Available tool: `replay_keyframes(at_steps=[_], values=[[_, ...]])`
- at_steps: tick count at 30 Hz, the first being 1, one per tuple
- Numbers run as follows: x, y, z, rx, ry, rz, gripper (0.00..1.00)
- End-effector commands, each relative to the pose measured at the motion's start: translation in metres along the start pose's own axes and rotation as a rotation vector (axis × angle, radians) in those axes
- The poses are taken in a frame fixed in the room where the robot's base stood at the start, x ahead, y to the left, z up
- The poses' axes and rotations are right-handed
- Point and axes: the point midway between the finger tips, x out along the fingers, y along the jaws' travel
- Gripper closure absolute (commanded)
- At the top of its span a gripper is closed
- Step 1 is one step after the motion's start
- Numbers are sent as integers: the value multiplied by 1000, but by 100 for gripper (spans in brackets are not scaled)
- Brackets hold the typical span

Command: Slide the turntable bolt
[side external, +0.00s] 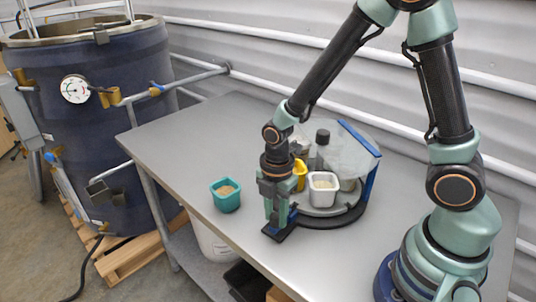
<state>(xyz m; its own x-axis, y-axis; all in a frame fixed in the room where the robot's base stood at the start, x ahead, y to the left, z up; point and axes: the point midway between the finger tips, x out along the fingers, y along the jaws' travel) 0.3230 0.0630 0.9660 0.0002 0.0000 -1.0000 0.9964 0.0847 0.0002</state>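The turntable (318,212) is a grey round plate on a dark base, standing on the metal table. Its dark base reaches out to the front left as a flat dark tab (281,233). My gripper (277,219) points straight down with its fingertips at this tab, left of the round plate. Something blue shows beside the fingers, low down. I cannot make out the bolt itself; the fingers may cover it. Whether the fingers hold anything is too small to tell. A white square cup (323,190) and a yellow item (300,172) stand on the turntable, right beside my gripper.
A clear panel with blue edges (362,139) stands over the turntable's back, near a dark-capped bottle (322,138). A teal cup (226,195) stands left of my gripper. The table's (200,135) left part is clear. A large dark tank (95,110) stands beyond it.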

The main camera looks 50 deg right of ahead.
Motion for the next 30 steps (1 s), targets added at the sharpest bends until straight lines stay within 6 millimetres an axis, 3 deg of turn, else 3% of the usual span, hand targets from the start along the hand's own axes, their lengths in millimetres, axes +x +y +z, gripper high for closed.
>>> replay_keyframes(at_steps=[11, 21, 29, 30], values=[[0, 0, 2, 1, 0, 0, 97], [0, 0, 22, 3, 0, 0, 97], [0, 0, 25, 2, 0, 0, 96], [0, 0, 25, 2, 0, 0, 54]])
